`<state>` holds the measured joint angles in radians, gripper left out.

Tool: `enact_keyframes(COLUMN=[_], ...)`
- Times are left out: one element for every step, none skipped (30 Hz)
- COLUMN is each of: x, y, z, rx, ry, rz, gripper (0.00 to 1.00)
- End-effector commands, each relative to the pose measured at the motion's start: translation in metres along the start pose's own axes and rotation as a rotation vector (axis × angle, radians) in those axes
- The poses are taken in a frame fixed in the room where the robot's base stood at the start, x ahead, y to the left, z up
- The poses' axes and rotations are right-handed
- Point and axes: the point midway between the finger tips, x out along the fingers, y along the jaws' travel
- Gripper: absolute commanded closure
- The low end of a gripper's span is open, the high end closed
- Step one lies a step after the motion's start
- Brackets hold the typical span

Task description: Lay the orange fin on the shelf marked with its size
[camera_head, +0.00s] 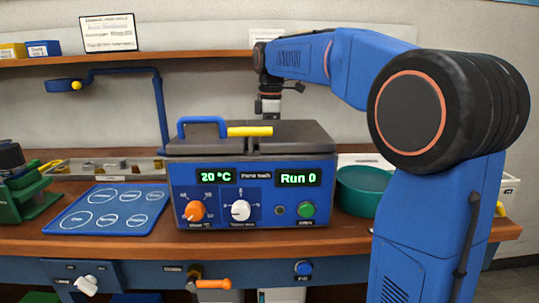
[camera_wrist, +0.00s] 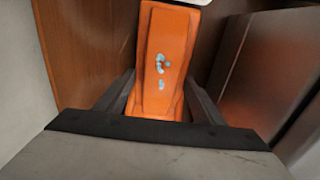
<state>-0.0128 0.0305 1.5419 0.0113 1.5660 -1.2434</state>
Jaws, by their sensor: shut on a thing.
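The orange fin (camera_wrist: 158,60) is in the wrist view, a long flat orange piece with a few pale blue marks on its face. My gripper (camera_wrist: 160,98) is shut on it, with one dark finger on each side. In the head view my gripper is behind the grey-lidded machine, and the fin is hidden there. Only my wrist shows above the lid. The upper wooden shelf (camera_head: 190,56) runs along the wall, with a sign (camera_head: 108,33) whose small print I cannot read. No shelf size mark is legible.
The blue machine (camera_head: 250,190) with a grey lid stands mid-bench, reading 20 °C and Run 0. A green bowl (camera_head: 362,190) is at its right. A blue mat with ovals (camera_head: 112,210) and a green fixture (camera_head: 30,196) are at the left. Small boxes (camera_head: 42,48) stand on the upper shelf.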

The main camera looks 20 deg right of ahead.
Motion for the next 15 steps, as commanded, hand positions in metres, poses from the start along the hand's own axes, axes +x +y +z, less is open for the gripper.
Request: enact_keyframes(x=[0.007,0.012,0.017,0.020,0.023,0.025,0.025,0.025,0.025,0.025,0.025,0.025,0.025,0.025,0.026], y=[-0.001,-0.001,0.000,0.000,-0.001,-0.001,0.000,0.000,0.000,0.000,0.000,0.000,0.000,0.000,0.000], z=[0.000,0.000,0.000,0.000,0.000,0.000,0.000,0.000,0.000,0.000,0.000,0.000,0.000,0.000,0.000], rx=[0.000,0.000,0.000,0.000,0.000,0.000,0.000,0.000,0.000,0.000,0.000,0.000,0.000,0.000,0.000], ry=[0.000,-0.001,0.000,0.000,0.000,0.000,0.000,0.000,0.000,0.000,0.000,0.000,0.000,0.000,0.000], rz=[-0.002,-0.002,-0.001,-0.001,-0.001,-0.001,0.000,0.000,0.001,0.001,0.001,0.001,0.000,0.000,0.000], gripper=[0.75,0.75,0.75,0.75,0.75,0.75,0.75,0.75,0.75,0.75,0.75,0.75,0.75,0.75,0.75])
